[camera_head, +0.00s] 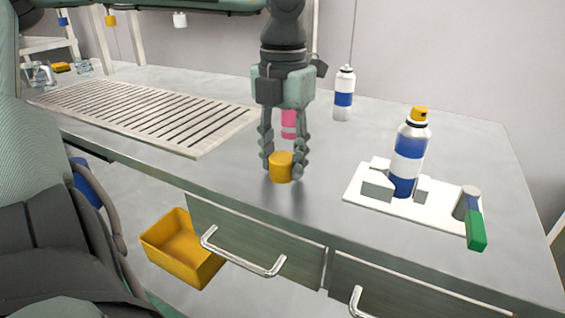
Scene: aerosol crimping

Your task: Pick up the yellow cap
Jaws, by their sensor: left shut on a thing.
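The yellow cap (281,167) is a short yellow-orange cylinder at the front of the steel table. My left gripper (284,160) points straight down over it, with its two fingers on either side of the cap, shut on it. I cannot tell whether the cap touches the table or hangs just above it. My right gripper is not in view.
A white fixture board (357,205) at right holds an upright blue-and-white aerosol can (407,160) and a green-handled tool (475,228). Another can (344,94) and a pink object (289,124) stand behind. A slatted rack (150,112) lies left. A yellow bin (172,237) sits below.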

